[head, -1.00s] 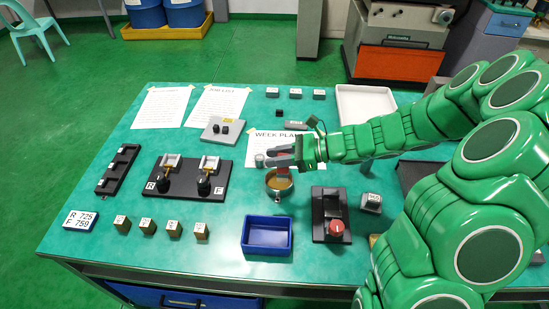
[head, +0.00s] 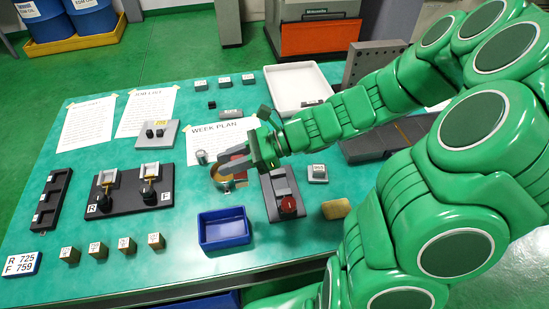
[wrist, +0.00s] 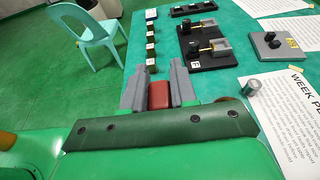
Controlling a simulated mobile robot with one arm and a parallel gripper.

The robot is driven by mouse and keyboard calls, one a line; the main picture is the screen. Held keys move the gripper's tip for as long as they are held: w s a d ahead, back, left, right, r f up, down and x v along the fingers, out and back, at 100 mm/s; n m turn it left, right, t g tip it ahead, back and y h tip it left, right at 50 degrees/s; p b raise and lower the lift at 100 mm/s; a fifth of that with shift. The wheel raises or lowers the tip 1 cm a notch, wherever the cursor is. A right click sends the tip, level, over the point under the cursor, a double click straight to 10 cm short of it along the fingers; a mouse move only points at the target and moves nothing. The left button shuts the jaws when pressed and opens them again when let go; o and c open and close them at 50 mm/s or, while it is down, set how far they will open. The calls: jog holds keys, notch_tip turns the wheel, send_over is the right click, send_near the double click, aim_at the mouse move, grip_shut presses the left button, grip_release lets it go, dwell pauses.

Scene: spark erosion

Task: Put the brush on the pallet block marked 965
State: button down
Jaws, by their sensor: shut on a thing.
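My gripper (head: 236,163) is shut on a red-brown thing, which shows between the grey jaws in the wrist view (wrist: 159,95). It may be the brush; the jaws hide most of it. A grey block (head: 317,173) with a small white label stands to the right. Several small brown blocks with labels (head: 97,252) stand in a row at the front left. The label numbers are too small to read, so I cannot tell which block is 965.
A blue tray (head: 224,228) is at the front edge. A dark fixture with a red knob (head: 289,204) stands just right of the bowl. A tan pad (head: 335,209), a white tray (head: 299,88) and a black fixture (head: 125,195) are around. A small grey cylinder (head: 202,157) stands left of my jaws.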

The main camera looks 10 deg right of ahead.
jog(key=shift+s+d+f+g, duration=0.2)
jog(key=shift+f+g, duration=0.1)
jog(key=shift+f, duration=0.1)
jog(key=s+d+f+n+g+h, duration=0.75)
jog(key=s+n+g+h, duration=0.25)
jog(key=n+g, duration=0.35)
jog(key=s+d+n+h, duration=0.1)
jog(key=d+n+h, duration=0.55)
jog(key=d, duration=0.25)
jog(key=w+d+r+n+t+h, duration=0.3)
jog(key=w+d+n+t+h, duration=0.4)
jog(key=w+d+n+h, duration=0.35)
jog(key=w+r+n+t+h, duration=0.2)
jog(key=w+r+n+t, duration=0.1)
jog(key=w+n+t, duration=0.5)
jog(key=shift+w+d+f+m+g, duration=0.15)
jog(key=shift+f+m, duration=0.25)
jog(key=shift+f, duration=0.9)
jog(key=shift+w+a+f+m+g, duration=0.15)
jog(key=shift+f+m, duration=0.3)
jog(key=shift+f, duration=0.8)
jog(key=shift+w+d+f+m+g, duration=0.2)
jog(key=shift+f+m, duration=0.2)
jog(key=shift+f, duration=0.9)
